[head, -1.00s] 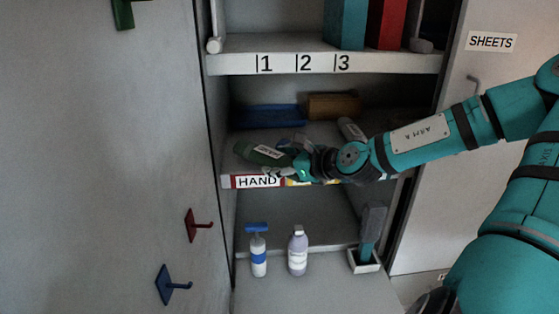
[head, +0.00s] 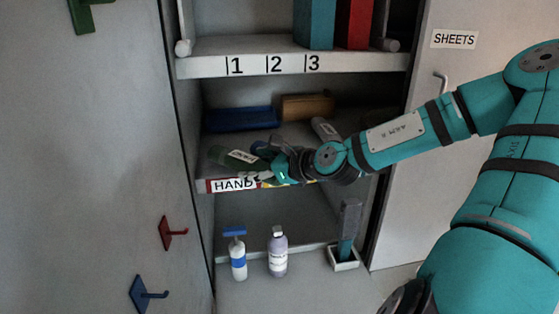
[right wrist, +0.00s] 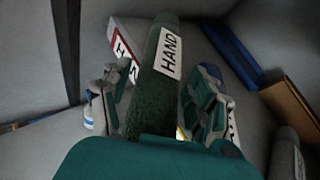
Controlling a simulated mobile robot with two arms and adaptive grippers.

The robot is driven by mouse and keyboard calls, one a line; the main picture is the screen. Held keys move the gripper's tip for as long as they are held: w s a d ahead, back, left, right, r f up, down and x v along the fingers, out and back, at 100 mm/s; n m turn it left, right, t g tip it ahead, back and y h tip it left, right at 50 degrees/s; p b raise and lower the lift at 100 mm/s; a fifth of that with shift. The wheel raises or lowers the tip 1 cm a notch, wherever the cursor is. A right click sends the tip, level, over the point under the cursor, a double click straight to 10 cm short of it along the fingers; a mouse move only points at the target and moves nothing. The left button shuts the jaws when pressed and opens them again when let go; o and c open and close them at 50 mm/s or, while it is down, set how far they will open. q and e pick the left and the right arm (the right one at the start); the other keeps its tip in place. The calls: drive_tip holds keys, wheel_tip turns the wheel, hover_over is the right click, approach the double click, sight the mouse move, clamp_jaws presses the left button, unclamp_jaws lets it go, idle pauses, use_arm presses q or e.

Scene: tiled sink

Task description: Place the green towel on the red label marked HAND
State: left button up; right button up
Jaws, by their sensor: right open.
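The green towel (head: 226,156) is a dark green roll with a white HAND tag. It lies at the left of the middle shelf, just behind the red label marked HAND (head: 231,185) on the shelf's front edge. My right gripper (head: 264,161) is at the towel's right end. In the right wrist view, the towel (right wrist: 152,103) runs between the two open fingers (right wrist: 158,98), and part of the red label (right wrist: 124,50) shows to its left. The towel's near end is hidden by my gripper. My left gripper is not in view.
A blue roll (head: 242,119) and a brown roll (head: 307,107) lie at the back of this shelf, with a grey roll (head: 325,129) to the right. The numbered shelf (head: 200,68) is above. Bottles (head: 278,254) stand below. The cabinet's left wall (head: 192,150) is close to the towel.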

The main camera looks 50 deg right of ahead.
drive_tip(key=b+v, duration=0.3)
drive_tip(key=v, duration=0.8)
drive_tip(key=shift+s+f, duration=0.1)
idle(0.4)
